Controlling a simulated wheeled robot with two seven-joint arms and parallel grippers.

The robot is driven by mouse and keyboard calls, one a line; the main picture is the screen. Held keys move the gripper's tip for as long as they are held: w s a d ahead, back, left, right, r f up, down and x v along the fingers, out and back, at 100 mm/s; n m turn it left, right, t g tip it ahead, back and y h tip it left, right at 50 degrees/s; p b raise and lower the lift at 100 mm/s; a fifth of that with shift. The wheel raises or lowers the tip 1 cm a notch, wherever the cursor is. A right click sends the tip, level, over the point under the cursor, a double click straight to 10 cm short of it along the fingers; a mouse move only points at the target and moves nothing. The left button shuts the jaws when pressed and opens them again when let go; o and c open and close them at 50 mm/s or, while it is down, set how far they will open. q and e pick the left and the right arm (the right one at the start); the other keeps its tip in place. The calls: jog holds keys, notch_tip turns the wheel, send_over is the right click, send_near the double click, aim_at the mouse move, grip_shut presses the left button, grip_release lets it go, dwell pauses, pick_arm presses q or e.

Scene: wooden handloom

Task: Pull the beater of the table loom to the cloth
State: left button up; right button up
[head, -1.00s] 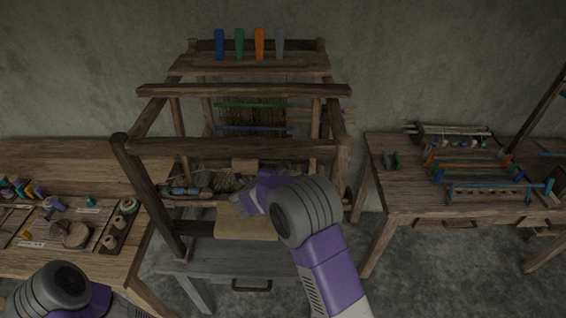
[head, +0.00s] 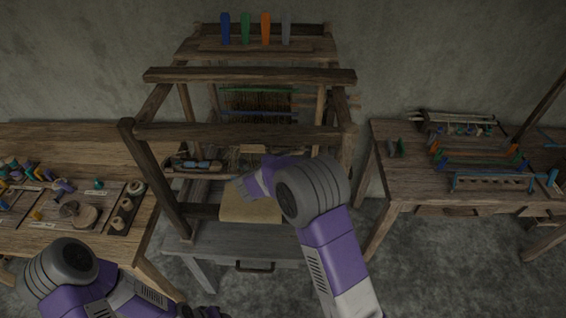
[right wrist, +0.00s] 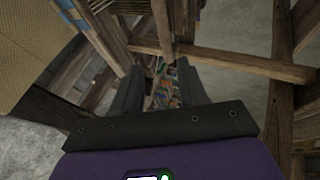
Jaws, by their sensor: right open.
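The wooden loom (head: 245,133) stands in the middle of the head view, with a tan cloth (head: 250,208) at its front. A pale wooden block (head: 252,148) shows behind the front crossbar, above the cloth; I cannot tell if it belongs to the beater. My right gripper (head: 240,188) is over the back edge of the cloth, inside the frame. In the right wrist view its dark fingers (right wrist: 162,90) are apart with nothing between them, and the cloth (right wrist: 35,40) is at upper left. My left arm is at lower left; its gripper is barely visible at the bottom edge.
A shuttle-like object (head: 195,165) lies at the loom's left. Side tables with tools (head: 100,225) and small looms (head: 400,180) flank it.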

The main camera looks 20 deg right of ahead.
jog(key=v, duration=0.8)
jog(key=shift+d, duration=0.1)
